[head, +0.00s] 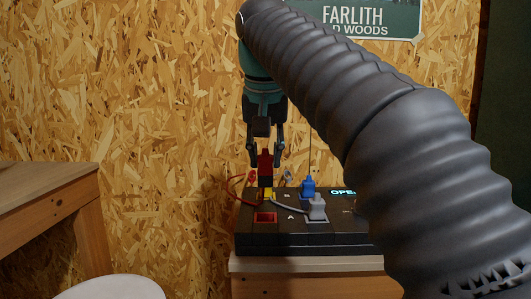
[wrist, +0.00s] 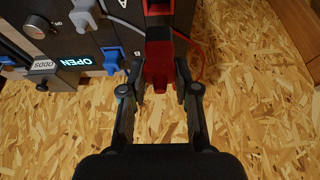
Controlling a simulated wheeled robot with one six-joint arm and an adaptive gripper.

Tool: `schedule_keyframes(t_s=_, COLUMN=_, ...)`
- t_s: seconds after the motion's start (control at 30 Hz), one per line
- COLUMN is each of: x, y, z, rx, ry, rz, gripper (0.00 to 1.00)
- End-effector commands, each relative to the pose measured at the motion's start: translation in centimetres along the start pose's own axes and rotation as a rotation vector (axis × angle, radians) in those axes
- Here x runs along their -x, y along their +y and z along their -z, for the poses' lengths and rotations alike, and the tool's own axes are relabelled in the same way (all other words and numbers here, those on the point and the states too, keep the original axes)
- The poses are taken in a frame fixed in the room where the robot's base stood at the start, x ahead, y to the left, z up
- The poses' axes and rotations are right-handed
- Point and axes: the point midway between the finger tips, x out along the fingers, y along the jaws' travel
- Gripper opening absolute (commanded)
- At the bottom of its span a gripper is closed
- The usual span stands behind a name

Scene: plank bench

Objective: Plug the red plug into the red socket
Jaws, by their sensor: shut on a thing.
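My gripper (head: 265,147) hangs over the back left of a black socket box (head: 285,238), pointing down. It is shut on the red plug (head: 265,164), which is upright with its red cord looping to the left. The plug also shows between the fingers in the wrist view (wrist: 158,62). A yellow patch (head: 268,193) shows just below the plug; I cannot tell whether they touch. The red socket (head: 265,217), a red-rimmed square, lies uncovered at the front left of the box, nearer the camera than the plug.
A blue plug (head: 307,188) and a grey plug (head: 317,207) with a grey cord stand on the box to the right. A lit OPEN display (wrist: 78,62) and a knob (wrist: 36,27) are beside them. A chipboard wall (head: 130,120) is close behind. A wooden table (head: 45,205) stands left.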

Motion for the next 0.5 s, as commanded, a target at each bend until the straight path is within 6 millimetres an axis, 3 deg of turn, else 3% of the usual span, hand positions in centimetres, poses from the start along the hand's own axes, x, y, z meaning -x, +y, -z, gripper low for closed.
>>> schedule_keyframes(t_s=0.5, x=-4.0, y=0.0, z=-1.6, rx=0.0, ry=0.0, rz=0.0, gripper=0.0)
